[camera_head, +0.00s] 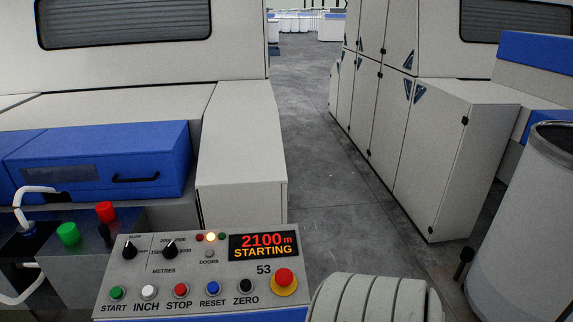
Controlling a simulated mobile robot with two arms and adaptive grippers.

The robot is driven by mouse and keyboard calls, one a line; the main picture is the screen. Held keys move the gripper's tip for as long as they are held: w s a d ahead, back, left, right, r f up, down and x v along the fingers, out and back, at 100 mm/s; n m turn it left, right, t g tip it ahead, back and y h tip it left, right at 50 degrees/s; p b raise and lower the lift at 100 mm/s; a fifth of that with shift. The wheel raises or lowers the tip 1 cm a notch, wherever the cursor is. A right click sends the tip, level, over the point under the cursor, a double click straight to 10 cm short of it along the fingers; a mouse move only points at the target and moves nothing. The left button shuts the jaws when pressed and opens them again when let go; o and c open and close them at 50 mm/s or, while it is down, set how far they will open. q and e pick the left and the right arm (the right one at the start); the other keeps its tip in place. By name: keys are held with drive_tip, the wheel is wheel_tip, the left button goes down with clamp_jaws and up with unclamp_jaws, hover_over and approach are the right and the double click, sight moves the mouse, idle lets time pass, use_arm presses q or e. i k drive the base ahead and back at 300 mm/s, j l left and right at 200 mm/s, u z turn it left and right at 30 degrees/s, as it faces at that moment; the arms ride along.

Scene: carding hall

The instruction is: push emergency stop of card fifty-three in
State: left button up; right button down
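The control panel of card 53 (130,278) stands at the bottom centre, with the number "53" printed on it. Its emergency stop (285,277) is a red mushroom button on a yellow ring at the panel's right end, below the display. I cannot tell from this view whether it is pressed in or out. A row of START, INCH, STOP, RESET and ZERO buttons runs along the front. Neither of my grippers is in view.
A pale ribbed rounded shape (370,300) sits right of the panel. A grey cylindrical can (525,225) stands at the right. Left are green (68,233) and red (105,211) knobs and a blue cover (100,165). The aisle floor (330,190) between the machines is clear.

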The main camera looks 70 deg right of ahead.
sight(284, 277)
drive_tip(key=z, duration=1.4)
